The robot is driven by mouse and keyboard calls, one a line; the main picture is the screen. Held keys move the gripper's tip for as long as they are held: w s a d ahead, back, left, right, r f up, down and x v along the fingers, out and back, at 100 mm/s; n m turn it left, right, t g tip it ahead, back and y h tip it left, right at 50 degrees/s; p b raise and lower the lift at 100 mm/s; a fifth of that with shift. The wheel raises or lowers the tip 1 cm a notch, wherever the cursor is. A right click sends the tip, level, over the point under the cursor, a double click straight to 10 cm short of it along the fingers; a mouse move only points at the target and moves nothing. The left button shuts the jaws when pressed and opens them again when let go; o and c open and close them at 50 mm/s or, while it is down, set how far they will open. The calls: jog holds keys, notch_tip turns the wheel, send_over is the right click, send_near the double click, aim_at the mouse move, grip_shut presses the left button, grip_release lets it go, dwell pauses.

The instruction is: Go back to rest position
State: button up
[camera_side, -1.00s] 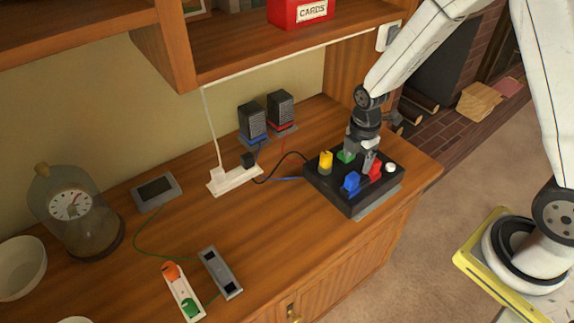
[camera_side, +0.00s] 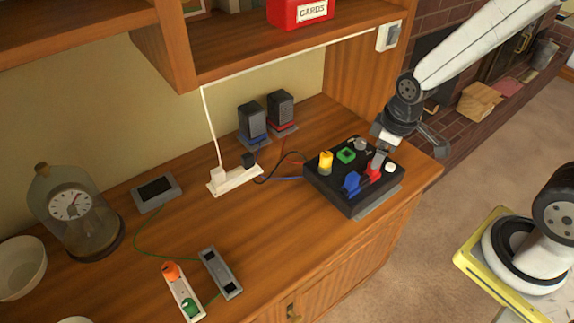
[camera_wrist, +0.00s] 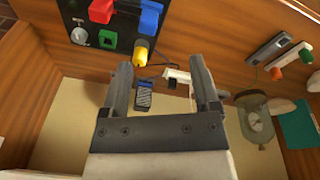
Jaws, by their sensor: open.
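My gripper (camera_side: 407,146) is open and empty. In the side view it is above the right back part of the black control box (camera_side: 323,190). In the wrist view its two fingers (camera_wrist: 161,85) are spread wide with nothing between them. The box carries a yellow knob (camera_side: 326,162), a green square (camera_side: 346,156), a blue switch (camera_side: 352,182), a red switch (camera_side: 374,171) and a white button (camera_side: 390,168). The side view does not show clearly whether a finger touches the box. The wrist view shows the box at the top, beyond the fingertips.
A white power strip (camera_side: 235,181) with cables lies left of the box. Two dark speakers (camera_side: 266,115) stand behind it. A glass-domed clock (camera_side: 72,208) and an orange-green switch panel (camera_side: 182,293) are further left. A shelf (camera_side: 240,66) overhangs the desk's back. The desk's middle is clear.

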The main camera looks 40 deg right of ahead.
jog(key=s+m, duration=0.1)
jog(key=s+r+m, duration=0.1)
jog(key=m, duration=0.1)
jog(key=s+m, duration=0.1)
jog(key=shift+a+r+m+t, duration=0.15)
jog(key=shift+r+m+t, duration=0.15)
jog(key=shift+m, duration=0.1)
jog(key=shift+w, duration=0.1)
dwell(1.0)
